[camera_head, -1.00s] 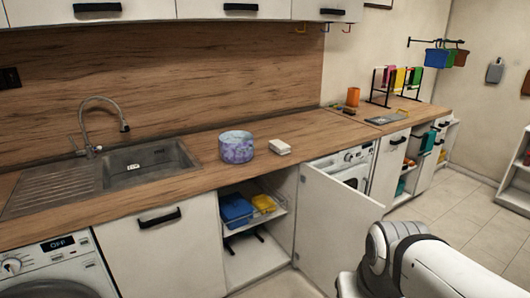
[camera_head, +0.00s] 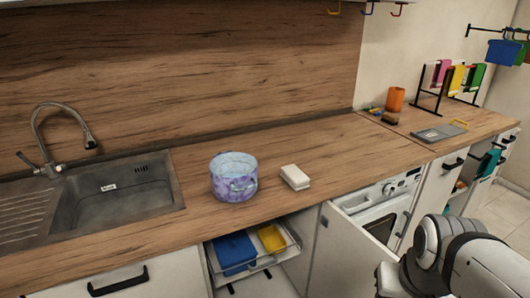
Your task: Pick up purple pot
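The purple pot (camera_head: 234,184) stands upright on the wooden counter, right of the sink. It has a mottled purple and pale blue side, and a small handle shows on its front. My arm shows at the lower right corner, well to the right of the pot and apart from it. My gripper is outside the picture, so its state is hidden.
A white block (camera_head: 295,177) lies just right of the pot. The sink (camera_head: 115,195) is to the left. Below, an open cabinet holds a blue bin (camera_head: 235,252) and a yellow bin (camera_head: 271,238); its door (camera_head: 345,255) stands open near my arm.

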